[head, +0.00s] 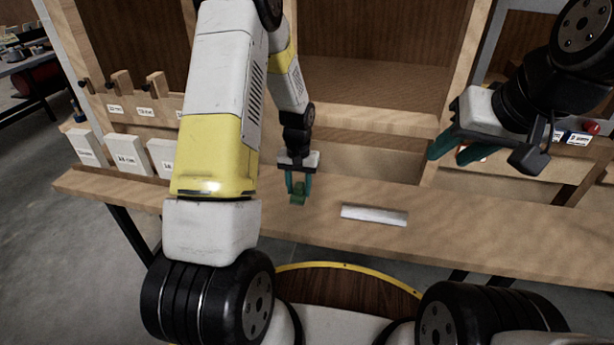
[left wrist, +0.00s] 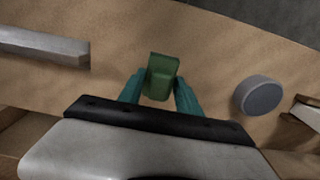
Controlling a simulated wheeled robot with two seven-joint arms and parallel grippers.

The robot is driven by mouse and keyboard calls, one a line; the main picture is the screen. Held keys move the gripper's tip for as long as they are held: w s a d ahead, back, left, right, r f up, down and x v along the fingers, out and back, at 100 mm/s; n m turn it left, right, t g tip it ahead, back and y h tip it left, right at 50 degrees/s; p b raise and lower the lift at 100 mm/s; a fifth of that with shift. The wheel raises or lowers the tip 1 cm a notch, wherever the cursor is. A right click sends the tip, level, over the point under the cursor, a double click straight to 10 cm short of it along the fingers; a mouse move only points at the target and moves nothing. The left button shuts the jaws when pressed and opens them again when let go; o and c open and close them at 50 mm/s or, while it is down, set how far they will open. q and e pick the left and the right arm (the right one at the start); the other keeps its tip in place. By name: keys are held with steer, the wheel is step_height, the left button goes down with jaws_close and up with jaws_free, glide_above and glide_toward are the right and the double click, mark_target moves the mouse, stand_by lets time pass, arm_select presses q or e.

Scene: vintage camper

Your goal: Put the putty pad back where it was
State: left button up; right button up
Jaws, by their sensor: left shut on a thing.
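The putty pad is a small green block (left wrist: 161,78); it also shows in the head view (head: 298,195). My left gripper (head: 299,188) is shut on it, with a teal finger on each side, over the wooden bench top (head: 480,230). The left wrist view shows the pad sticking out past the fingertips (left wrist: 158,92). I cannot tell whether the pad touches the bench. My right gripper (head: 450,155) is raised at the right, its two teal fingers apart, with nothing seen between them.
A pale bar (head: 375,215) lies on the bench right of the left gripper. A grey round disc (left wrist: 261,97) lies near the pad in the left wrist view. White labelled boxes (head: 126,155) stand at the left. The bench front right of the bar is clear.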

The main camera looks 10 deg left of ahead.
mark_target(298, 194)
arm_select(q)
steer(key=shift+w+a, duration=0.2)
steer(key=shift+w, duration=0.1)
steer(key=shift+w+f, duration=0.1)
steer(key=shift+f, duration=1.7)
steer(key=shift+f, duration=0.1)
steer(key=o, duration=1.3)
